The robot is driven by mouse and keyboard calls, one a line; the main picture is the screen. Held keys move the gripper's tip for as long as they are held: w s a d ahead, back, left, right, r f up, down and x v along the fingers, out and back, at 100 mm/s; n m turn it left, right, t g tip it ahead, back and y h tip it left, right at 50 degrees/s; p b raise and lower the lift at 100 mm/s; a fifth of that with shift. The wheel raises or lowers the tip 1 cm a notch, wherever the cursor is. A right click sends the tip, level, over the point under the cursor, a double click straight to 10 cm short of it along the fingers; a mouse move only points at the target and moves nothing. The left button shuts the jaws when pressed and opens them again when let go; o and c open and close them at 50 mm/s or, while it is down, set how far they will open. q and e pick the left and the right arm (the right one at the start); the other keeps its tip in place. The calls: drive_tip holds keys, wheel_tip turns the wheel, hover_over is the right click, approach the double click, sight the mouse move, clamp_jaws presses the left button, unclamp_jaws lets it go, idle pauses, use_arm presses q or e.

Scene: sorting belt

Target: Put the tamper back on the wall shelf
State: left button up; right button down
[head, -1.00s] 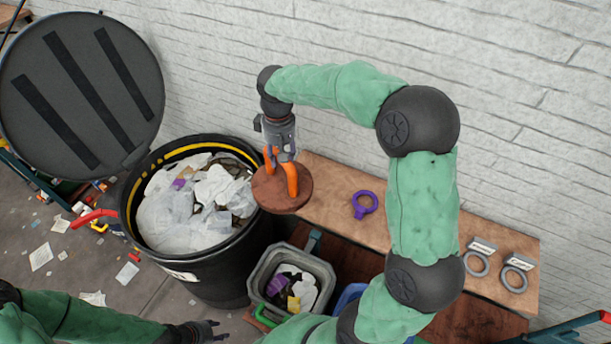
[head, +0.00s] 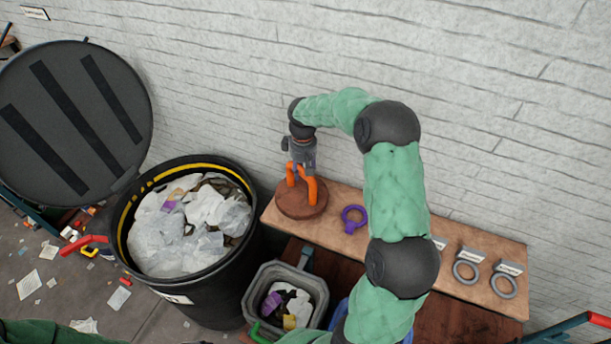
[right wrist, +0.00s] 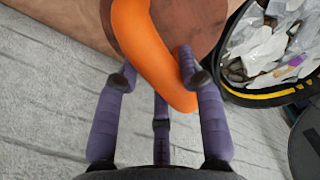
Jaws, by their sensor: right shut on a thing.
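The tamper is a round brown disc (head: 301,208) with an orange handle (head: 311,190). It is at the left end of the wooden wall shelf (head: 400,247); its disc looks level and at the shelf surface, though I cannot tell whether it touches. My right gripper (head: 302,172) is above it, shut on the orange handle. In the right wrist view, the fingers (right wrist: 157,82) are on both sides of the orange handle (right wrist: 150,55), with the brown disc (right wrist: 190,22) beyond. My left gripper is not in view; only a bit of green sleeve shows at the bottom left.
A purple ring tool (head: 353,218) lies on the shelf right of the tamper. Grey rings (head: 466,270) with labels lie farther right. A large black bin (head: 205,290) full of waste stands left of the shelf, its lid (head: 75,120) open. A small grey bin (head: 257,300) stands below.

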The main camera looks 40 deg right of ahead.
sight(305, 190)
drive_tip(key=shift+w+d+f+p, duration=0.1)
drive_tip(key=shift+d+f+p, duration=0.2)
drive_tip(key=shift+f, duration=0.75)
drive_tip(key=shift+d+f+p, duration=0.15)
drive_tip(key=shift+d+f, duration=0.15)
drive_tip(key=shift+f, duration=0.8)
drive_tip(key=c, duration=0.8)
unclamp_jaws()
drive_tip(key=shift+f, duration=0.15)
drive_tip(key=shift+a, duration=0.1)
